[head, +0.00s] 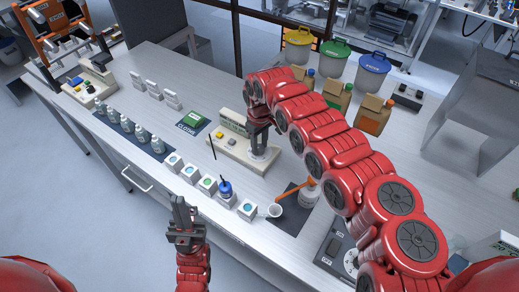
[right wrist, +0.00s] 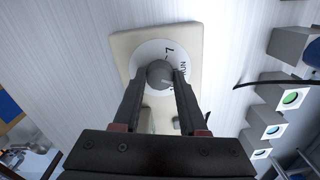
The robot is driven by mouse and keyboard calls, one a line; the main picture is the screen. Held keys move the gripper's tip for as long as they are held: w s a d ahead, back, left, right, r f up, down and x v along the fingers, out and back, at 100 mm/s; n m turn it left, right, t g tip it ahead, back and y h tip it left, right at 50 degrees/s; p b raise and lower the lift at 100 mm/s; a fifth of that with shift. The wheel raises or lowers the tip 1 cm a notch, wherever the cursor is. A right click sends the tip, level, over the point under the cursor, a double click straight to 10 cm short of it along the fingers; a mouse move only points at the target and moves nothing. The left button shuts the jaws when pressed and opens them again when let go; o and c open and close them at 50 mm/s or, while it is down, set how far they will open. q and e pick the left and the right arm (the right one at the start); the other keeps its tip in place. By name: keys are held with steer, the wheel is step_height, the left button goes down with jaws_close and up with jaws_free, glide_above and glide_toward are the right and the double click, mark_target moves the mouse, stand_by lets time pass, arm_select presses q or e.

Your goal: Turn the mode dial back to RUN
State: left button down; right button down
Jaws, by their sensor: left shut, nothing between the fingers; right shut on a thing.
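The mode dial (right wrist: 160,74) is a grey round knob on a white disc with dark lettering, part of which reads "UN". The disc sits on a beige panel (right wrist: 126,44), part of the beige device (head: 231,143) on the bench in the head view. My right gripper (right wrist: 160,82) is shut on the dial knob, one finger on each side. In the head view the right gripper (head: 259,150) reaches down onto the device's right end and mostly hides the dial. My left gripper (head: 181,208) is shut and empty, pointing up in front of the bench's front edge.
Several bottles (head: 142,134) stand on a dark mat at left. Lidded buckets (head: 334,58) and brown containers (head: 372,114) stand behind my right arm.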

steer(key=n+b, duration=0.3)
steer(key=shift+f+b, duration=0.15)
steer(key=shift+b, duration=0.15)
steer(key=shift+n+b, duration=0.55)
steer(key=shift+n, duration=0.25)
steer(key=shift+c, duration=2.2)
jaws_free()
steer(key=shift+r, duration=0.2)
step_height(320, 180, up, 12)
steer(key=b, duration=0.4)
step_height(320, 180, up, 5)
steer(key=p, duration=0.2)
glide_above(259, 147)
steer(key=shift+d+r, duration=0.15)
